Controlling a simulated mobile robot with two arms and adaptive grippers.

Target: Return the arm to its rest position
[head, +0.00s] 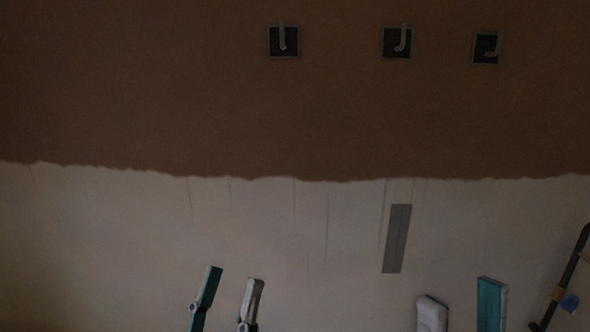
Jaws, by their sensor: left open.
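My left gripper (229,274) is at the bottom edge, left of the middle. Its two teal and grey fingers are spread apart, with nothing between them. My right gripper (461,288) is at the bottom edge, right of the middle. Its two pale and teal finger pads stand apart, with only bare pale surface between them. Most of both arms lies outside the picture.
The surface is brown plaster (180,95) above and pale (110,240) below a ragged edge. Three dark square boxes (270,48) (384,50) (476,56) with pale bent pieces sit in the brown. A grey strip (397,238) lies above the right gripper. A dark bar (568,272) stands far right.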

